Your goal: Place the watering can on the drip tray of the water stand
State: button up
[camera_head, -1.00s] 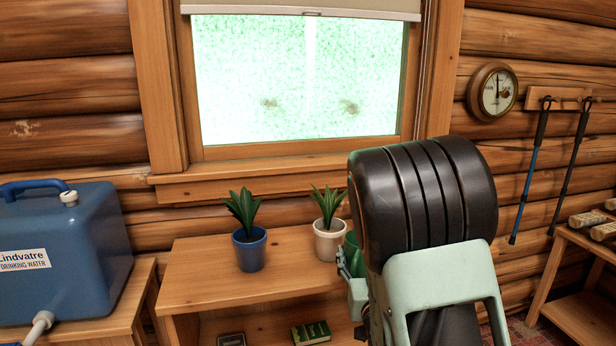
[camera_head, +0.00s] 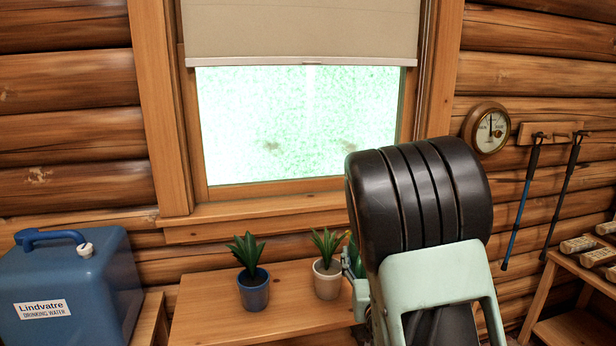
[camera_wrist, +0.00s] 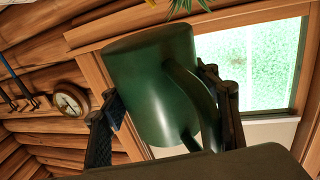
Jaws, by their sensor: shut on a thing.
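The dark green watering can (camera_wrist: 150,85) fills the middle of the wrist view, with its curved handle (camera_wrist: 188,95) facing the camera. My gripper (camera_wrist: 160,108) is shut on it, one finger on each side of the can. In the head view my own arm hides most of the gripper; a sliver of green (camera_head: 351,250) shows beside the arm, probably the can. The blue drinking water container (camera_head: 72,290) stands on a wooden stand (camera_head: 150,322) at the lower left, well apart from my gripper. Its tap and the drip tray are out of view.
A wooden shelf table (camera_head: 210,300) under the window (camera_head: 300,125) holds a plant in a blue pot (camera_head: 254,292) and one in a white pot (camera_head: 327,281), close to my arm. A round gauge (camera_head: 487,128) and poles (camera_head: 522,205) hang at the right.

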notch_tip(320, 180, up, 13)
jog(key=p, duration=1.1)
jog(key=shift+f, duration=0.2)
jog(key=shift+d, duration=0.1)
jog(key=shift+a, duration=0.2)
